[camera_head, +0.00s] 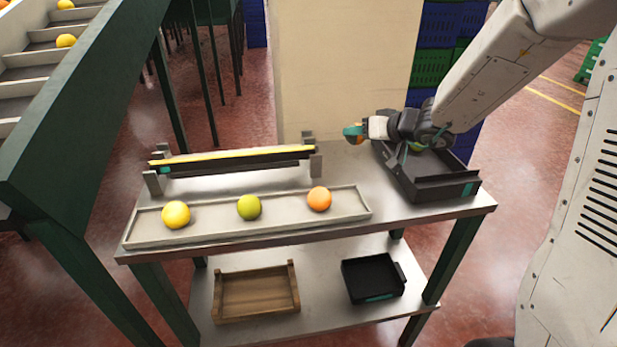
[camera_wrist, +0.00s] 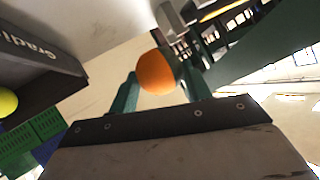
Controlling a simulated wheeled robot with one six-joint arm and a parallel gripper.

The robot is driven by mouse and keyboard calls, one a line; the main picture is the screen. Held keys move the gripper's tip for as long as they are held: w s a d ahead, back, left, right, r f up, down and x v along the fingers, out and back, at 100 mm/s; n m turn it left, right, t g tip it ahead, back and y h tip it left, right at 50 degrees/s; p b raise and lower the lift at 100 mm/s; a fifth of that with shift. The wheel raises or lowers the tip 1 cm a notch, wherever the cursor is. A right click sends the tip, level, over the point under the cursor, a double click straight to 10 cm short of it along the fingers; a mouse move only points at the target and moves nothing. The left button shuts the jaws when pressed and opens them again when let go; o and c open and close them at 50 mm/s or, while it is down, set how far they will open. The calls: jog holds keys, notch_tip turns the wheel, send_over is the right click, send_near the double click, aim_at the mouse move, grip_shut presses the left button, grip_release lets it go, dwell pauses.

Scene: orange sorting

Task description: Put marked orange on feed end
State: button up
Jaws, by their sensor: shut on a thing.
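My gripper (camera_head: 350,131) is shut on an orange fruit (camera_wrist: 157,72), held between its teal fingers above the back of the table. The orange is mostly covered by the fingers in the head view, and no mark on it can be made out. In the wrist view my gripper (camera_wrist: 157,88) has one finger on each side of the orange. A narrow yellow-topped unit (camera_head: 235,155) stands on the table to the left of my gripper. A green slatted conveyor (camera_head: 75,85) slopes at the far left. Which part is the feed end cannot be told.
A pale tray (camera_head: 285,212) at the table front holds a yellow (camera_head: 176,214), a green (camera_head: 249,207) and an orange fruit (camera_head: 319,199). A black tray (camera_head: 447,188) with a greenish fruit lies under my arm. Two boxes sit on the lower shelf.

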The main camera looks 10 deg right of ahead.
aim_at(358, 176)
jog(key=shift+s+r, duration=0.25)
jog(key=shift+c, duration=0.2)
notch_tip(358, 176, down, 10)
jog(key=shift+s+r, duration=0.15)
jog(key=shift+r, duration=0.05)
jog(key=shift+f, duration=0.1)
jog(key=o, duration=1)
